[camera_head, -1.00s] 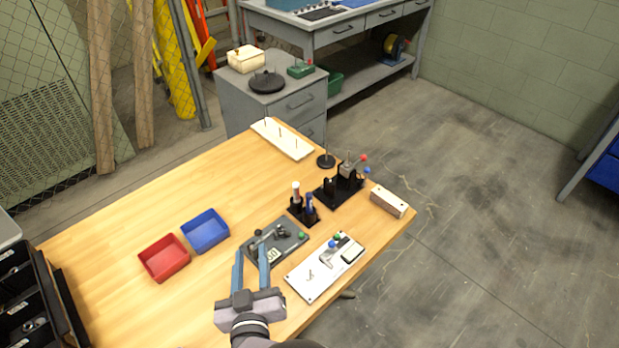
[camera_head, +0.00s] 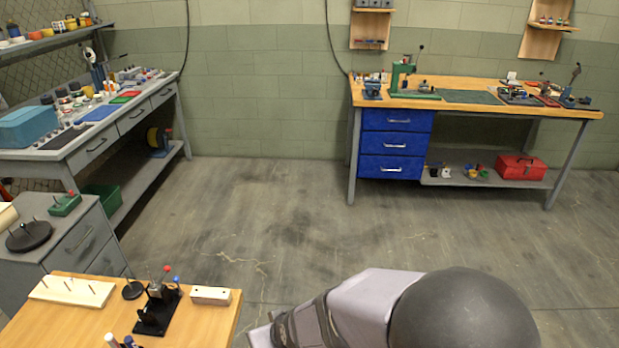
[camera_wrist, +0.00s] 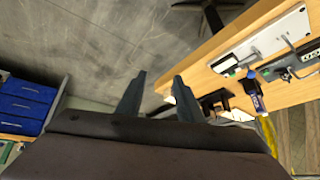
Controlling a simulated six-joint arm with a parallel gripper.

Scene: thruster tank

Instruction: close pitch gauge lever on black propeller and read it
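My gripper (camera_wrist: 158,100) shows in the wrist view with its two fingers apart and nothing between them. It is beyond the wooden table's edge, apart from the things on it. At the right of the wrist view are a white plate fixture (camera_wrist: 265,40) with a green knob and a dark fixture (camera_wrist: 292,65) with a display. I cannot make out the black propeller or which way a gauge lever points, and no reading is legible. The head view shows neither fixture and not my gripper, only my arm.
The wooden table (camera_head: 190,328) carries a black stand (camera_head: 158,312) with red and blue knobs, a pale block (camera_head: 210,296), a black disc (camera_head: 132,290) and a pin rack (camera_head: 72,290). A workbench with blue drawers (camera_head: 397,143) stands at the back. The middle floor is clear.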

